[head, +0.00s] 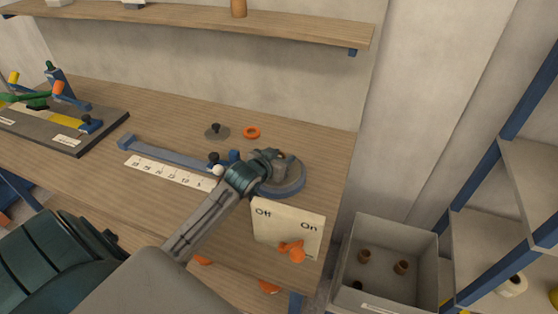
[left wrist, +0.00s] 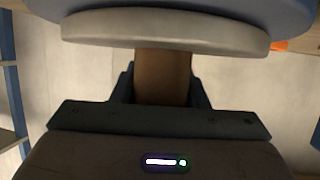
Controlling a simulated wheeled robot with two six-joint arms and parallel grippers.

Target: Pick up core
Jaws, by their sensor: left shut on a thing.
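The brown core (left wrist: 163,78) shows in the left wrist view between the two dark fingers of my left gripper (left wrist: 160,90). The gripper is shut on it. The core's far end meets or passes behind a pale disc (left wrist: 165,30) with a blue part beyond it. In the head view my left gripper (head: 272,162) is over a round blue-grey holder (head: 288,183) at the right end of the workbench. It hides the held core there. My right gripper is not in view.
A grey bin (head: 432,240) right of the bench holds several brown cores (head: 401,267). An Off/On panel (head: 288,222) with an orange knob (head: 291,248) is at the bench's front edge. A white scale strip (head: 170,173), grey disc (head: 217,131) and orange ring (head: 251,132) lie nearby.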

